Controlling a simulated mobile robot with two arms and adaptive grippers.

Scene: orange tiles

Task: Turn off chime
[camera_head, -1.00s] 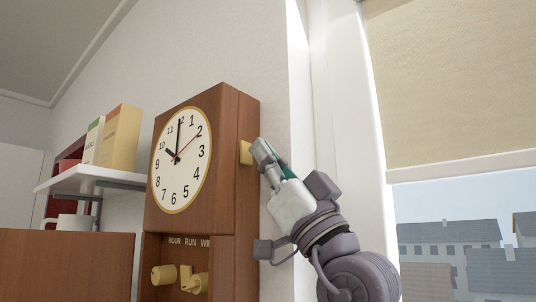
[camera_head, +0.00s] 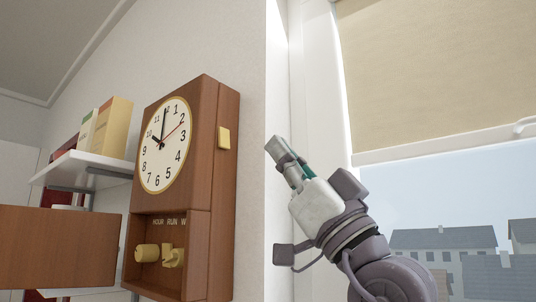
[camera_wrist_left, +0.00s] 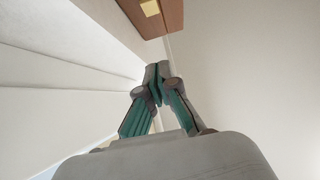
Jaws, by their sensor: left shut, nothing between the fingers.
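A brown wooden wall clock (camera_head: 195,190) with a round white dial (camera_head: 166,145) hangs on the wall left of centre in the head view. A yellow rocker or button (camera_head: 223,138) sits on its right side face and also shows at the top of the wrist view (camera_wrist_left: 150,7). I cannot tell which way it is set. My left gripper (camera_head: 277,147) is shut and empty, to the right of the yellow button and apart from it. Its closed fingertips (camera_wrist_left: 156,72) point toward the clock in the wrist view. My right gripper is not in view.
Yellow knobs (camera_head: 173,257) sit in the clock's lower recess, under lettering including HOUR and RUN. The clock's wooden door (camera_head: 58,247) stands open to the left. A white shelf (camera_head: 88,168) with books is behind. A window with a blind (camera_head: 435,75) is at the right.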

